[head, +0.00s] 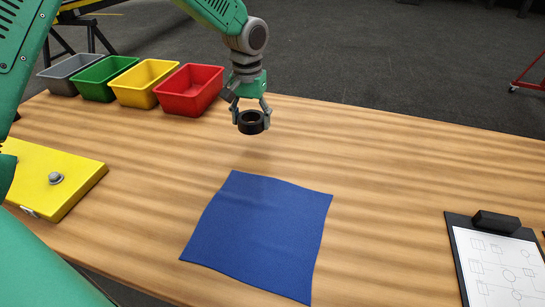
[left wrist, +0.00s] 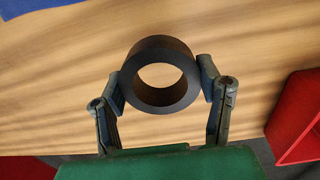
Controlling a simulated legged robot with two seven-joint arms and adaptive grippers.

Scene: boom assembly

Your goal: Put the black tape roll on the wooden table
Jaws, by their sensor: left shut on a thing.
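The black tape roll (head: 251,122) is held between the two fingers of my left gripper (head: 251,112). In the left wrist view the roll (left wrist: 160,99) is a dark ring with its open hole towards the camera, and the fingertips of the left gripper (left wrist: 163,86) press on its two opposite sides. In the head view the roll hangs over the far part of the wooden table (head: 390,170); the gap below it is hard to judge. My right gripper is not in view.
A blue cloth (head: 262,235) lies on the table in front of the roll. Grey, green, yellow and red bins (head: 190,91) stand along the back left. A yellow box (head: 55,180) is at left, a clipboard (head: 495,260) at right.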

